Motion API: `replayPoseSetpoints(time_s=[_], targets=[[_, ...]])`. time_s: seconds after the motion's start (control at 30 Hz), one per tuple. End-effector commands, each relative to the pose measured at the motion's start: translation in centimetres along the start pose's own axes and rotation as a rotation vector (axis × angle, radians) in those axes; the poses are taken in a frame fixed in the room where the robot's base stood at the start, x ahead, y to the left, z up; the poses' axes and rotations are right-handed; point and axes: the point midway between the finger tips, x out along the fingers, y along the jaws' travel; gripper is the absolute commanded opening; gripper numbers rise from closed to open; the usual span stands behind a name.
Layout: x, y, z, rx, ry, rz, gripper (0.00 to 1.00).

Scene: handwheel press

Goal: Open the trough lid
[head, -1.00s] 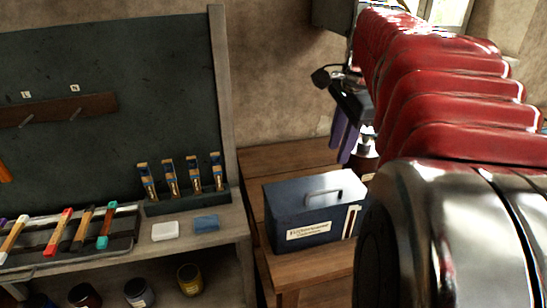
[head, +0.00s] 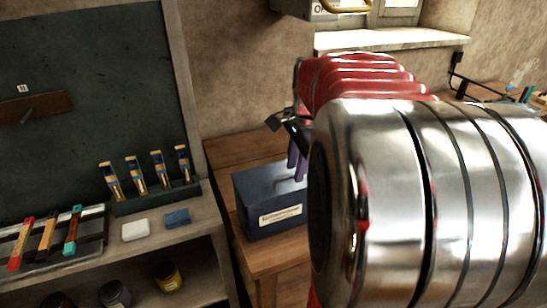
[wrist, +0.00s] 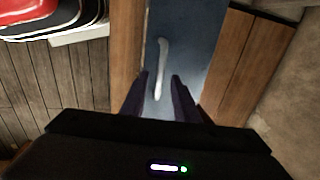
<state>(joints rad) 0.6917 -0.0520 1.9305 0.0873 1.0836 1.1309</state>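The trough is a dark blue box (head: 262,217) with a paper label on its front, standing on a wooden table in the head view. Its lid (head: 256,180) lies shut on top; it fills the upper middle of the wrist view (wrist: 190,35). The pale lid handle (wrist: 162,60) lies lengthwise there, its near end between my fingers. My gripper (wrist: 158,88) has two dark purple fingers, apart on either side of the handle. In the head view my gripper (head: 297,164) is just over the lid's right part, and my arm hides the box's right end.
The wooden table (head: 235,148) has bare boards around the box. At left a shelf bench holds a rack of several upright tools (head: 150,190), a white block (head: 135,230) and a blue block (head: 177,217). A wall is behind.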

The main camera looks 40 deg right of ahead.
Motion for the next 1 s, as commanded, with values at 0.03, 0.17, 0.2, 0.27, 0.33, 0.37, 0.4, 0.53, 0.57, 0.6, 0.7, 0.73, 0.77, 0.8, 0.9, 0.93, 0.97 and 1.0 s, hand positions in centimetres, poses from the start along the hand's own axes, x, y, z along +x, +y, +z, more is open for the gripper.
replayPoseSetpoints(time_s=[0.03, 0.17, 0.2, 0.27, 0.33, 0.37, 0.4, 0.53, 0.57, 0.6, 0.7, 0.73, 0.77, 0.8, 0.9, 0.93, 0.97, 1.0], targets=[[0.33, 0.04, 0.03, 0.000, -0.001, 0.001, 0.28], [0.63, 0.01, 0.02, 0.000, 0.000, 0.000, 0.28], [0.64, 0.01, 0.02, 0.000, 0.000, 0.000, 0.28], [0.63, 0.00, 0.01, 0.000, 0.000, 0.000, 0.28], [0.62, 0.01, 0.01, 0.000, 0.000, 0.000, 0.28], [0.62, 0.00, 0.04, -0.001, 0.000, 0.000, 0.28], [0.61, -0.01, 0.06, -0.001, 0.000, 0.000, 0.26], [0.60, -0.02, 0.07, -0.001, 0.000, 0.000, 0.17], [0.60, -0.02, 0.07, -0.001, 0.000, 0.000, 0.15], [0.60, -0.02, 0.08, -0.001, 0.000, 0.000, 0.12], [0.60, -0.02, 0.08, -0.001, 0.000, 0.000, 0.05], [0.60, -0.02, 0.08, -0.001, 0.000, 0.000, 0.03], [0.60, -0.02, 0.08, -0.001, 0.000, 0.000, 0.01], [0.59, -0.02, 0.08, -0.001, 0.000, 0.000, 0.00], [0.59, -0.02, 0.08, -0.001, 0.000, 0.000, 0.00], [0.59, -0.02, 0.08, -0.001, 0.000, 0.000, 0.00], [0.59, -0.01, 0.08, -0.001, 0.000, 0.000, 0.00], [0.59, -0.02, 0.08, -0.001, 0.000, 0.000, 0.00]])
